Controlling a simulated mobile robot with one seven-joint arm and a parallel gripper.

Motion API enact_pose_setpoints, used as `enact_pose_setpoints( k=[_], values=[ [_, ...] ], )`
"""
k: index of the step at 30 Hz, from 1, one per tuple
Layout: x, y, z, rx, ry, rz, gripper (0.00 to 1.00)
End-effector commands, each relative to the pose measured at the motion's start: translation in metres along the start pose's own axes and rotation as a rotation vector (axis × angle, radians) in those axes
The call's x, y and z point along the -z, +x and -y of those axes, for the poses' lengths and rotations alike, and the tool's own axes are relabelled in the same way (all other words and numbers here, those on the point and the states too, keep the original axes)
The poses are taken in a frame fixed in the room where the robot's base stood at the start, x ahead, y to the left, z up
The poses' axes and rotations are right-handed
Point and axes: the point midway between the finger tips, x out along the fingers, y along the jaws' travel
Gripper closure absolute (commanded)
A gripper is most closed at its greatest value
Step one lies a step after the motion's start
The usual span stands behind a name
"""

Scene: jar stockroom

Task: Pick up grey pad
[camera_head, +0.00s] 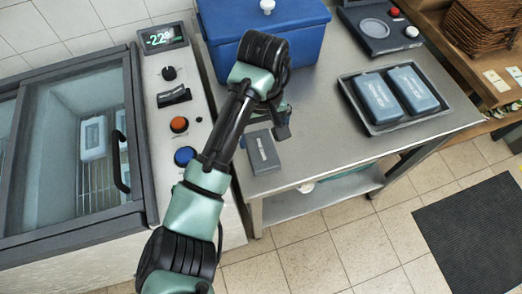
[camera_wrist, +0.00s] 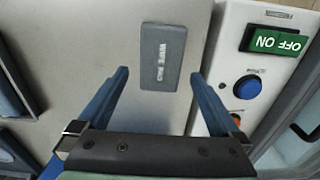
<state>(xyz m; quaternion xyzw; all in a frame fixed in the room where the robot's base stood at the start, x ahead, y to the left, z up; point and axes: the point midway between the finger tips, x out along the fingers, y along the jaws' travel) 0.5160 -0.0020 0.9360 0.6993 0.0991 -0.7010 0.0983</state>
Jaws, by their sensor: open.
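The grey pad (camera_head: 262,152) is a flat dark-grey block lying on the steel table near its front left corner. My gripper (camera_wrist: 160,75) is open and empty, with one blue finger on each side. In the head view my gripper (camera_head: 264,138) is beside the pad's far end and partly hidden by my arm. I cannot tell its exact height above the table.
A freezer (camera_head: 75,150) and its control panel (camera_head: 170,75) with orange and blue buttons (camera_wrist: 247,87) stand left of the table (camera_head: 325,125). A blue box (camera_head: 215,25) is behind. A tray (camera_head: 372,127) with two blue-grey packs stands right. The table's middle is clear.

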Motion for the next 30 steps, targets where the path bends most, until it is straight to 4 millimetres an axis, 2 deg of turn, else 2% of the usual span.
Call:
enact_pose_setpoints(
  k=[7,15,24,26,30],
  values=[
    [0.0,0.019,0.002,0.0,-0.001,0.001,0.0],
    [-0.001,0.057,0.003,0.0,0.0,0.0,0.0],
    [-0.001,0.062,0.003,-0.002,0.001,-0.002,0.0],
    [-0.001,0.062,0.003,-0.002,0.001,-0.002,0.09],
    [-0.001,0.062,0.003,-0.001,0.002,-0.002,0.34]
  ],
)
